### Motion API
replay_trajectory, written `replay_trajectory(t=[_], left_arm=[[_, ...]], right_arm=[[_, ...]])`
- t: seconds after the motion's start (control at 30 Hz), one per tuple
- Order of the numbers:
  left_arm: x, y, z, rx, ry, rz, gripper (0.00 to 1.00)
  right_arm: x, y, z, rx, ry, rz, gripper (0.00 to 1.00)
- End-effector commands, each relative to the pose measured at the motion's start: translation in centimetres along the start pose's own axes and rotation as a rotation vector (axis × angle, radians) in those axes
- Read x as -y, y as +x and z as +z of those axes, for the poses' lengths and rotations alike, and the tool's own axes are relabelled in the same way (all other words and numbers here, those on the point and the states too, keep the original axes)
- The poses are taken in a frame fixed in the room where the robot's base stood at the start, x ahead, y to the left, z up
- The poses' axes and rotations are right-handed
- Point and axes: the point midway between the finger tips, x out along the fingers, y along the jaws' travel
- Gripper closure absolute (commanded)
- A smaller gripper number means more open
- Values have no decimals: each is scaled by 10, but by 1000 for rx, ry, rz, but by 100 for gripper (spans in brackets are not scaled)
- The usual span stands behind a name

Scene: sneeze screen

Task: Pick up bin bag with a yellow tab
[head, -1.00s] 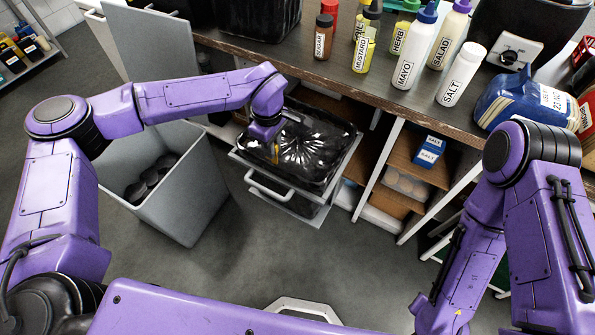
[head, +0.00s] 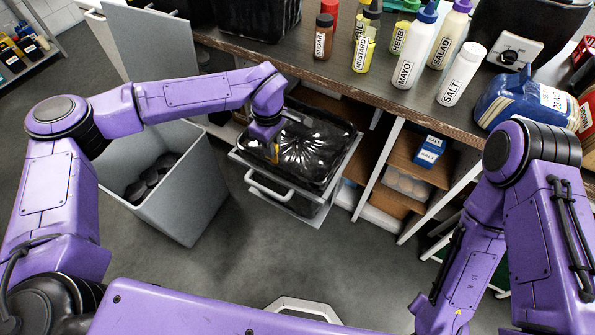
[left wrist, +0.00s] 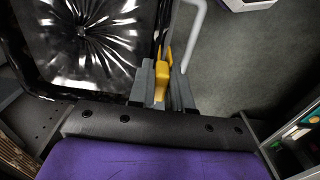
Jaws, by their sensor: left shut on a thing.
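The black, shiny bin bag (head: 312,150) fills a pull-out drawer (head: 291,200) under the counter, its top gathered in pleats. It also shows in the left wrist view (left wrist: 95,38). Its yellow tab (left wrist: 162,76) is between the fingers of my left gripper (left wrist: 165,92), at the bag's edge. My left gripper is shut on the yellow tab, which also shows in the head view (head: 276,153). Most of the left fingers are hidden in the head view. My right arm (head: 470,240) hangs at the right; its gripper does not show.
A grey open bin (head: 185,205) with dark round things inside stands left of the drawer. The counter (head: 390,90) above holds several bottles and a blue bag (head: 520,100). Open shelves (head: 390,190) are at the right. The floor (head: 330,260) in front is clear.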

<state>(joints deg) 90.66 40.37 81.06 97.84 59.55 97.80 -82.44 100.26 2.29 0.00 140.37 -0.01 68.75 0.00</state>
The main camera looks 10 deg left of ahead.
Motion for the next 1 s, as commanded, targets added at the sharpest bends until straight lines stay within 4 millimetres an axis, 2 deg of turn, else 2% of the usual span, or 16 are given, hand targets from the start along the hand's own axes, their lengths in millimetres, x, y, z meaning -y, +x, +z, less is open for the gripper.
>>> replay_trajectory(t=[0.73, 0.87, 1.0], left_arm=[[-1, -4, 0, 0, -1, 4, 100], [-2, -14, 0, 0, 0, 7, 100], [-2, -38, 0, -2, 0, 9, 100]], right_arm=[[0, 0, 0, 0, 0, 0, 60], [0, 3, 1, 0, 0, 0, 60], [1, 8, 3, 0, 0, 0, 60]])
